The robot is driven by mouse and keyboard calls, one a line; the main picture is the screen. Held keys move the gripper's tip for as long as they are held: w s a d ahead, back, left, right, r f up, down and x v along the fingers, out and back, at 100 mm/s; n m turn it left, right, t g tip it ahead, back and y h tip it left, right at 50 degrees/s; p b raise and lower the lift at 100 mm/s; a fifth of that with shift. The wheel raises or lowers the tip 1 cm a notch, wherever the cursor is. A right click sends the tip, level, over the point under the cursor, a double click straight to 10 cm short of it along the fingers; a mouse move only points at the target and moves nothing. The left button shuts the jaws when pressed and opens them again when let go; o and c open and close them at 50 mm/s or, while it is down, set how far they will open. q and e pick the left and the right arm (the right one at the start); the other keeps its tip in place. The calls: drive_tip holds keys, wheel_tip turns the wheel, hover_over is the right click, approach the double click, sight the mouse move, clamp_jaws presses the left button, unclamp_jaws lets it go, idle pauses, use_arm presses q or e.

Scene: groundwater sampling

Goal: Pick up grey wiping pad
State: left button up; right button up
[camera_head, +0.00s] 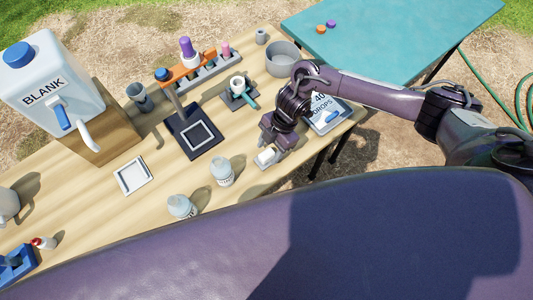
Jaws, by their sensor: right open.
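A small pale grey-white piece (267,157), which looks like the wiping pad, lies near the front edge of the wooden table. It is small and partly covered by my gripper, so its shape is hard to tell. My right gripper (277,146) comes in from the right and points down over this piece. Its jaws are open, with the fingertips very close to the piece. I cannot tell whether they touch it. My left gripper is not in view.
A dark stand (195,138), a white square tray (132,175) and a BLANK jug (52,88) are farther left. A lettered board (327,116) and a grey bowl (283,58) are close to my right arm.

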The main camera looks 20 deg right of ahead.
sight(266, 154)
drive_tip(key=shift+x, duration=1.45)
drive_tip(key=shift+w, duration=0.1)
drive_tip(key=c, duration=1)
drive_tip(key=shift+d, duration=0.1)
drive_tip(key=shift+c, duration=0.2)
drive_tip(key=shift+r, duration=0.1)
wheel_tip(266, 154, up, 20)
